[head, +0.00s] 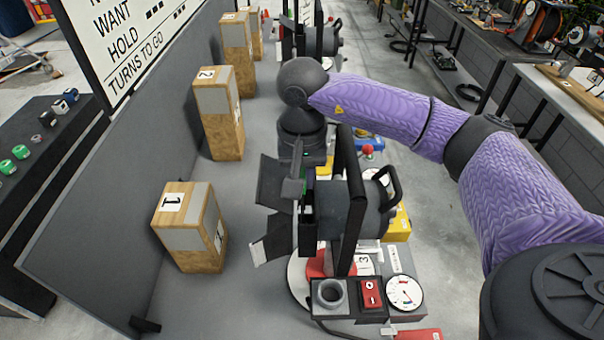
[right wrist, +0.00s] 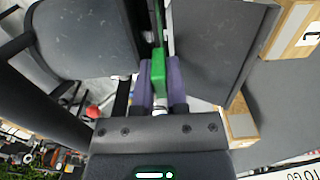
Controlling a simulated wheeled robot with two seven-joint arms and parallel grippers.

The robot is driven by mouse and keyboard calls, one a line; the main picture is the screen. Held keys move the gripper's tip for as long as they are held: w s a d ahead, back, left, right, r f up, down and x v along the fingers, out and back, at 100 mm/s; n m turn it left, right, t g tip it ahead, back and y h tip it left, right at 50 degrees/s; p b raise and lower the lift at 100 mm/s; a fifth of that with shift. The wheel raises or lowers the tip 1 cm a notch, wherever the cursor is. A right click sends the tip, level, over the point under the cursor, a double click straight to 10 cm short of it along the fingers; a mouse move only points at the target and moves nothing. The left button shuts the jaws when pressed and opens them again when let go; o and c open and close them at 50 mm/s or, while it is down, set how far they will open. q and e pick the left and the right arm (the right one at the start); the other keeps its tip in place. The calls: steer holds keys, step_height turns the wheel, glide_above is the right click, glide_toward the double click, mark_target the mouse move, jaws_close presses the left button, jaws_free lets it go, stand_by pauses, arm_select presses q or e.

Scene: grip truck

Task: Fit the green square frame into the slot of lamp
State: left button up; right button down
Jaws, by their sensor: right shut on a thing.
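The lamp (head: 345,210) is a dark drum-shaped body with flaps on its left side, standing on the bench. Its body (right wrist: 85,40) and a flap (right wrist: 215,45) also show in the right wrist view. My right gripper (right wrist: 161,85) is shut on the green square frame (right wrist: 158,68). The frame is seen nearly edge-on, in the narrow gap between lamp body and flap; how deep it sits in the slot is hidden. In the head view my right gripper (head: 298,165) is at the lamp's upper left. My left gripper is out of view.
Wooden blocks numbered 1 (head: 183,250) and 2 (head: 225,135) stand left of the lamp. A control box with a red switch (head: 370,293) and a gauge (head: 404,292) sits in front. A second lamp (head: 318,40) stands behind. Grey bench between blocks and lamp is clear.

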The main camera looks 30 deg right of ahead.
steer(key=shift+f, duration=0.2)
steer(key=c, duration=0.8)
jaws_free()
steer(key=shift+o, duration=1.1)
steer(key=shift+d, duration=0.2)
steer(key=shift+a, duration=0.1)
steer(key=shift+r, duration=0.1)
steer(key=shift+r, duration=0.35)
step_height(320, 180, up, 9)
steer(key=shift+r, duration=0.1)
